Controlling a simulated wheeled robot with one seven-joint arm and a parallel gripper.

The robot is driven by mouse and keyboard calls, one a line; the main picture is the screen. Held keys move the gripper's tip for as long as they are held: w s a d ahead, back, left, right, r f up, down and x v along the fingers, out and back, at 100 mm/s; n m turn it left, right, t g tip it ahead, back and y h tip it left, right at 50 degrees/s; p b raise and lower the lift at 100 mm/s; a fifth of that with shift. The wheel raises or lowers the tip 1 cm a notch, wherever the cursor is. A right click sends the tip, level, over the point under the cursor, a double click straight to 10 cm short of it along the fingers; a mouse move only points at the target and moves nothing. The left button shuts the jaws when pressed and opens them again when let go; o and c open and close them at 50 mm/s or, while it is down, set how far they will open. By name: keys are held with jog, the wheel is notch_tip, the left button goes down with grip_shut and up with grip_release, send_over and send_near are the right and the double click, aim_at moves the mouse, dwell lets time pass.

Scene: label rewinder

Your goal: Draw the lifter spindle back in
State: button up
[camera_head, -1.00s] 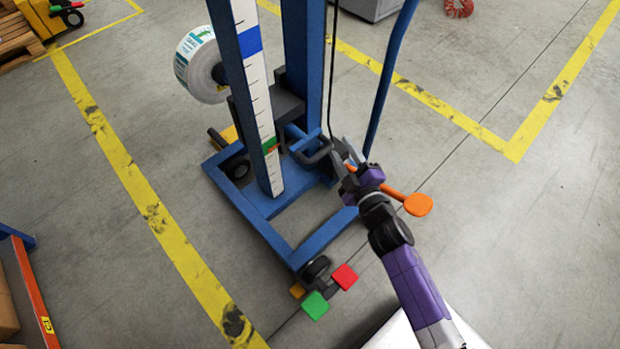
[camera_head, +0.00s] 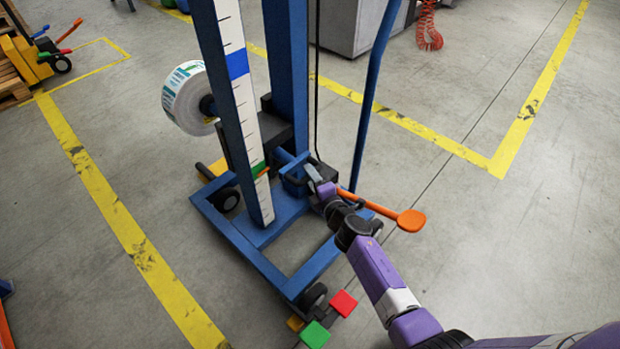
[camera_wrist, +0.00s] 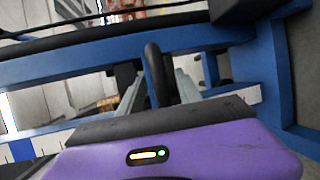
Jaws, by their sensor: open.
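The blue lifter (camera_head: 232,238) stands upright on its wheeled base in the head view. Its dark spindle (camera_head: 208,104) shows at the core of a white label roll (camera_head: 183,98), left of the mast; most of it is hidden. A black loop handle (camera_head: 291,181) sits on the lifter's near side, low on the mast. My gripper (camera_head: 314,177) is at this handle, open. In the wrist view, a dark upright bar, seemingly part of the handle (camera_wrist: 154,68), stands between the two grey fingers of my gripper (camera_wrist: 158,88). Contact cannot be told.
Red (camera_head: 343,303) and green (camera_head: 314,335) pedals are at the base's front. A blue curved pole (camera_head: 370,95) rises behind my gripper. Floor to the right is clear.

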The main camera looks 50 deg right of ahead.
jog(key=shift+w+d+f, duration=0.1)
jog(key=shift+w+d, duration=0.1)
jog(key=shift+w, duration=0.35)
grip_shut()
dwell(1.1)
